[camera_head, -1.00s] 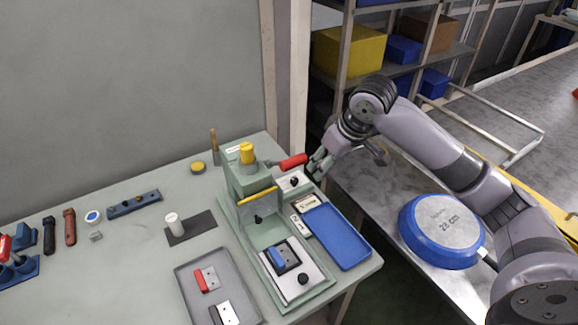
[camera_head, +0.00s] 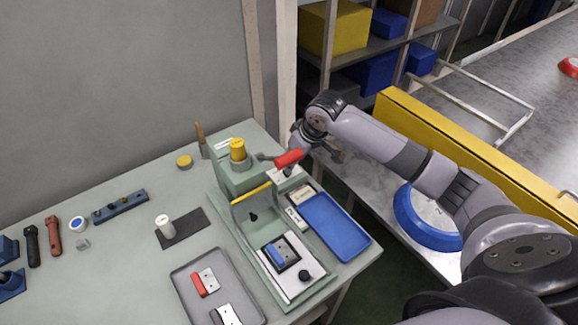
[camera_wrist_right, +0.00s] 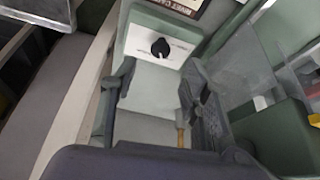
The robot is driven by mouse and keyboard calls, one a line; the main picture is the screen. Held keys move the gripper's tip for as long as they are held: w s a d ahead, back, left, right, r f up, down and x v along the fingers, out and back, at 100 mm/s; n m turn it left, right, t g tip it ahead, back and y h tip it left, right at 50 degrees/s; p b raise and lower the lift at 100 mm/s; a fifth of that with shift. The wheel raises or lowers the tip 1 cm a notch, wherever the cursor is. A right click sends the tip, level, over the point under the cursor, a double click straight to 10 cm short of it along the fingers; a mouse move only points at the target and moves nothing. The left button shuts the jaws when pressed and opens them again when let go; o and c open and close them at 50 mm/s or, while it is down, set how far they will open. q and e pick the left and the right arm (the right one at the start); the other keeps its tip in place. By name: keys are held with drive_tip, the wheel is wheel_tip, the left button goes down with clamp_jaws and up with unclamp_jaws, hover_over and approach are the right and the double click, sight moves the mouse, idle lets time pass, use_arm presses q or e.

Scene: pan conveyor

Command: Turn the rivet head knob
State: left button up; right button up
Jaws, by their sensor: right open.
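A green press (camera_head: 236,180) stands on the bench with a yellow cap, a red lever handle (camera_head: 289,158) and a clear guard. A black knob (camera_wrist_right: 160,47) with a white pointer mark sits on a white panel (camera_wrist_right: 135,42) in the right wrist view. My left gripper is not in view.
A second black knob (camera_head: 305,275) is on the press's front plate, near a blue-and-black part. A blue tray (camera_head: 338,228) lies right of the press, a grey tray (camera_head: 178,275) left of it. The clear guard (camera_wrist_right: 250,80) is close to the right finger.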

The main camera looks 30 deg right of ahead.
drive_tip(key=x, duration=0.4)
drive_tip(key=shift+f, duration=0.25)
drive_tip(key=shift+x, duration=0.8)
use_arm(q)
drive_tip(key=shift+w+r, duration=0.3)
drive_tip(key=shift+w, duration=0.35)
use_arm(e)
drive_tip(key=shift+w, duration=0.1)
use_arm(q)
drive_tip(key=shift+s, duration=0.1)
use_arm(e)
drive_tip(key=shift+c, duration=0.3)
drive_tip(key=shift+c, duration=0.6)
clamp_jaws()
